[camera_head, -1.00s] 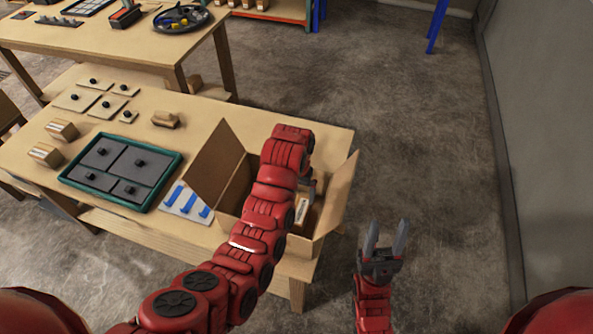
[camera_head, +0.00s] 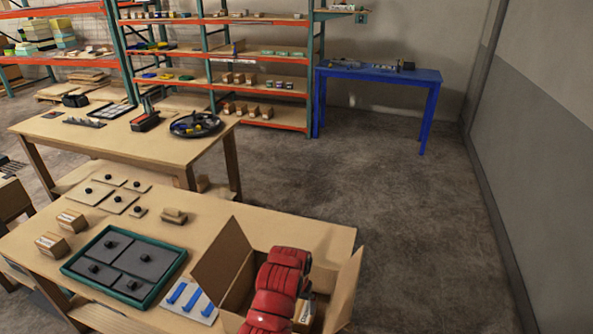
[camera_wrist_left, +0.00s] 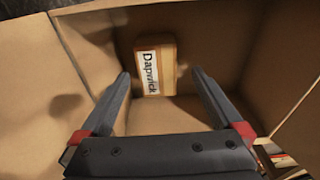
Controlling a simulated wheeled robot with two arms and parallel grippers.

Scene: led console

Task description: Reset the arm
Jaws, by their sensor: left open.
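My left arm (camera_head: 273,290) reaches over the open cardboard box (camera_head: 218,258) on the near table. Its gripper is hidden in the head view. In the left wrist view my left gripper (camera_wrist_left: 161,73) is open, its two fingers apart and empty. It points down into the cardboard box (camera_wrist_left: 215,30). A small carton with a "Dapwick" label (camera_wrist_left: 155,68) lies on the box floor beyond the fingertips. The carton also shows partly beside my arm in the head view (camera_head: 304,316). My right gripper is not in view.
The near table (camera_head: 205,236) holds a green-rimmed tray (camera_head: 72,263) with grey knobbed plates, a white plate with blue strips (camera_head: 190,301) and small cartons (camera_head: 52,244). A second table (camera_head: 90,140), shelves and a blue table (camera_head: 380,73) stand behind. The floor at right is clear.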

